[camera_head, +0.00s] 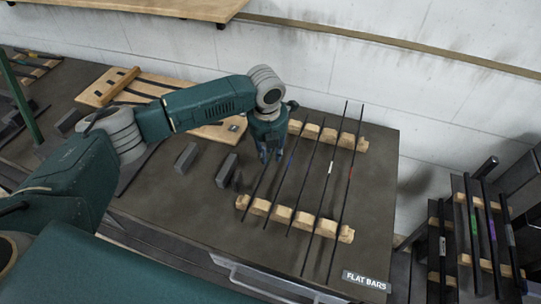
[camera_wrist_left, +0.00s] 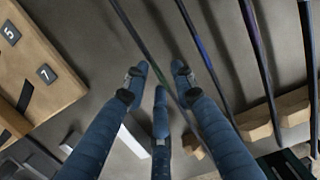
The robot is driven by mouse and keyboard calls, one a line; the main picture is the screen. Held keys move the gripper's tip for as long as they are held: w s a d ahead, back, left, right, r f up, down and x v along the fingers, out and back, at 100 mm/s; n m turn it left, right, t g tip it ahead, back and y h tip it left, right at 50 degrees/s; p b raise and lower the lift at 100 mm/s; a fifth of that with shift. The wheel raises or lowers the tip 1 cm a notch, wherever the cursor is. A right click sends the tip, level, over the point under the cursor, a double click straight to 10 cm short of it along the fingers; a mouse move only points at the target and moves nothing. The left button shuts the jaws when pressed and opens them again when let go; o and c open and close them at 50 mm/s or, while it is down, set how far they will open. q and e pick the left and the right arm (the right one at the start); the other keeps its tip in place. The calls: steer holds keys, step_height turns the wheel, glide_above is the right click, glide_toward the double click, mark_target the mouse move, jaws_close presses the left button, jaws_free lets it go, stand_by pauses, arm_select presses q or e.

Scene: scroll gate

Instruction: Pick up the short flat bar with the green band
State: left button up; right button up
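Several thin dark bars lie across two notched wooden rests on the table. The leftmost bar (camera_head: 257,183) is partly hidden under my left gripper (camera_head: 268,152), and no green band shows on it. My left gripper points down over that bar. In the left wrist view the gripper's fingers (camera_wrist_left: 160,72) are spread, and the leftmost bar (camera_wrist_left: 130,28) runs between or below them; I cannot tell whether they touch it. Other bars carry blue (camera_head: 290,162), white (camera_head: 331,167) and red (camera_head: 350,172) bands. My right gripper is not in view.
A "FLAT BARS" label (camera_head: 366,280) is at the table's front right. Two dark blocks (camera_head: 227,170) stand left of the bars. A numbered wooden board (camera_wrist_left: 40,65) lies beyond. A separate rack at right holds bars, one with a green band (camera_head: 473,224).

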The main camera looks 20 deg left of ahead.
arm_select(q)
jaws_close()
steer(key=shift+r, duration=0.2)
